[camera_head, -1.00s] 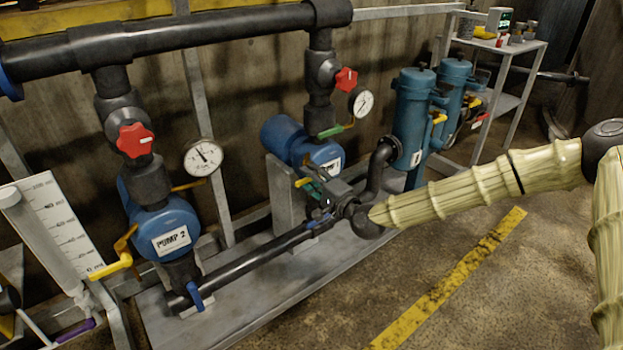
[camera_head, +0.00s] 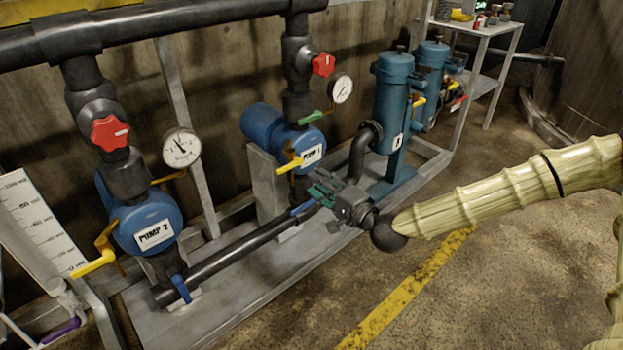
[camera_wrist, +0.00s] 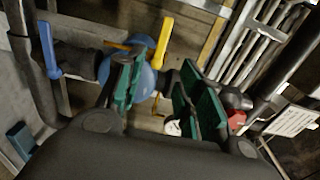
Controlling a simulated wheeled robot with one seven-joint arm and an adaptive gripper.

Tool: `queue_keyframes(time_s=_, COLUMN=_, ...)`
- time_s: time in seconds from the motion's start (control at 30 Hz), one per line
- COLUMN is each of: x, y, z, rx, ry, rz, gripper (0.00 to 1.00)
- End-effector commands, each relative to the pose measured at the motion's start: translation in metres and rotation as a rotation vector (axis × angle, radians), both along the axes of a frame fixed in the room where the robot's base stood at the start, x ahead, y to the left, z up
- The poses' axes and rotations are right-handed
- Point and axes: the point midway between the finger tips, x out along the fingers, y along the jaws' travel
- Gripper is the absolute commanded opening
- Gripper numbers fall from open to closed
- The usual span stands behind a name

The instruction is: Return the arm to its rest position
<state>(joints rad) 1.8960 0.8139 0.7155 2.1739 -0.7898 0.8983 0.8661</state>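My arm comes in from the right in the head view. My gripper (camera_head: 318,194), with green finger pads, is at its end, in front of the pump 1 unit (camera_head: 282,136) in the picture. In the wrist view my gripper (camera_wrist: 163,78) has its two green-padded fingers well apart with nothing held between them. Beyond the fingers in that view are a blue pump body (camera_wrist: 141,82), a yellow handle (camera_wrist: 164,40) and a blue handle (camera_wrist: 49,52). The gap between my gripper and the pump 1 yellow handle (camera_head: 290,163) is hard to judge.
Pump 2 (camera_head: 148,224) stands at left, with black pipes, red valve knobs (camera_head: 110,133) and gauges (camera_head: 181,147). Blue canisters (camera_head: 394,101) and a metal shelf (camera_head: 489,30) stand behind. The floor with a yellow stripe (camera_head: 406,292) is open at lower right.

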Motion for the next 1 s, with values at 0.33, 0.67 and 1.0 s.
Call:
queue_keyframes(time_s=0.33, x=-0.005, y=-0.003, z=0.0, rx=0.0, ry=0.001, rz=0.0, gripper=0.37)
queue_keyframes(time_s=0.67, x=-0.01, y=0.003, z=-0.012, rx=-0.02, ry=0.019, rz=0.01, gripper=0.37)
queue_keyframes(time_s=1.0, x=-0.098, y=0.041, z=-0.149, rx=-0.314, ry=0.232, rz=0.135, gripper=0.37)
